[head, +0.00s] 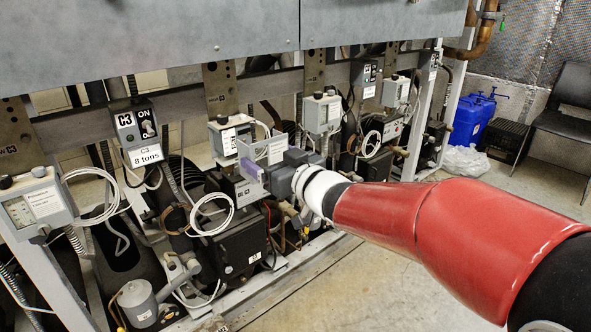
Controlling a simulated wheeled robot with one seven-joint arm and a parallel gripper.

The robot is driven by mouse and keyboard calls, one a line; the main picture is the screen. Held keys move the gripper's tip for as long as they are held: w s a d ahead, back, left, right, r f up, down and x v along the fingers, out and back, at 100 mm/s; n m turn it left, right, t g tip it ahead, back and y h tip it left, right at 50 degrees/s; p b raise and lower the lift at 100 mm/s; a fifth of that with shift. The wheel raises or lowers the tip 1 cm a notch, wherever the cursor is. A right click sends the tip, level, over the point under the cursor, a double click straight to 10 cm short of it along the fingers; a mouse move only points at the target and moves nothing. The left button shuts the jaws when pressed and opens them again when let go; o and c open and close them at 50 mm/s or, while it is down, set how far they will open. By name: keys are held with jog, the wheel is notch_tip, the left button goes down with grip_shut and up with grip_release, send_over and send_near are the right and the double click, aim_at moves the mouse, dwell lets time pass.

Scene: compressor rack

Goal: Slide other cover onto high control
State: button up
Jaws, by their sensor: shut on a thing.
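My gripper (266,158) is at the end of my red and white arm, near the middle of the head view. It is shut on a light grey cover (262,149) with a pale label. Purple edges show beside the cover. The cover is in front of and to the right of a grey control box (222,136) on the rack and overlaps it in the picture. I cannot tell whether they touch. Similar control boxes are at the far left (38,203) and to the right (322,113). I cannot tell which is the high control.
A C3 switch box (138,128) and white cable coils (212,215) sit close by on the rack. Black compressors (240,243) stand below. A large grey panel (140,40) overhangs. Blue jugs (470,120) and a dark chair (565,115) are at right. The floor in front is open.

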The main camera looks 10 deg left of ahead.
jog(key=shift+s+a+r, duration=0.15)
jog(key=shift+s+r, duration=0.05)
jog(key=shift+s, duration=0.2)
jog(key=shift+a, duration=0.15)
jog(key=shift+x, duration=1.9)
jog(key=shift+a, duration=0.1)
jog(key=shift+x, duration=1.65)
jog(key=shift+w+a, duration=0.2)
jog(key=shift+w, duration=0.05)
jog(key=shift+p+x, duration=0.3)
jog(key=shift+x, duration=0.95)
jog(key=shift+a+f, duration=0.1)
